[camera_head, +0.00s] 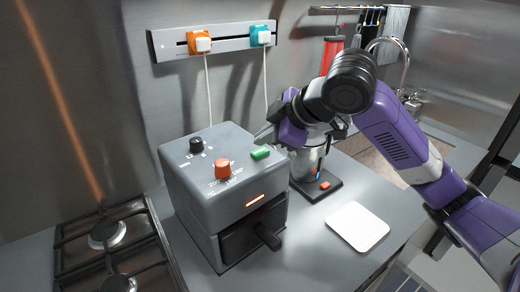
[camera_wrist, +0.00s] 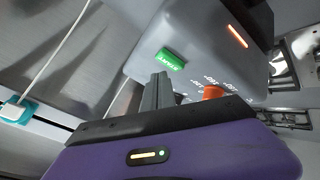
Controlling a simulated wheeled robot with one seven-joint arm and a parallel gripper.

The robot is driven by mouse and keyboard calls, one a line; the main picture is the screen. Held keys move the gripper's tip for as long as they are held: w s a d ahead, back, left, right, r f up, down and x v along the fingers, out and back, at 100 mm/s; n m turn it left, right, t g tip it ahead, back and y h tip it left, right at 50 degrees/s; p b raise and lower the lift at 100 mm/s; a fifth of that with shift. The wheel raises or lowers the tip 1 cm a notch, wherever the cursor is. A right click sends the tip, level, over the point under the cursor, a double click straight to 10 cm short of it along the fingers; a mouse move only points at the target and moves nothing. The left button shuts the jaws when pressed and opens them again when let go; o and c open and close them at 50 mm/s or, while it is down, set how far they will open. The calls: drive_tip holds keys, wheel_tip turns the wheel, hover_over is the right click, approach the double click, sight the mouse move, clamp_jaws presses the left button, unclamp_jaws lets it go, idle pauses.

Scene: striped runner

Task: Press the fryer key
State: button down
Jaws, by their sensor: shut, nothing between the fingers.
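The fryer (camera_head: 190,190) is a grey box on the counter with a dark drawer and handle at its front and a lit orange bar. On its top are a black knob (camera_head: 196,145), an orange-red knob (camera_head: 222,168) and a green key (camera_head: 261,152). The green key shows in the wrist view (camera_wrist: 171,59) with lettering on it; the orange-red knob (camera_wrist: 213,92) is beside it. My gripper (camera_head: 262,137) is at the key's far edge in the head view. In the wrist view its shut fingers (camera_wrist: 160,76) point close to the key; I cannot tell whether they touch it.
A stove (camera_head: 110,245) stands left of the fryer. A metal cup appliance on a dark base (camera_head: 325,188) and a white square plate (camera_head: 357,227) are to the right. A wall strip (camera_head: 225,43) holds orange and teal plugs with white cords. Sink behind my arm.

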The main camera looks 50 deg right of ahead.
sight(263, 153)
drive_tip(key=shift+r, duration=0.1)
drive_tip(key=shift+r+p, duration=2)
drive_tip(key=shift+r, duration=0.45)
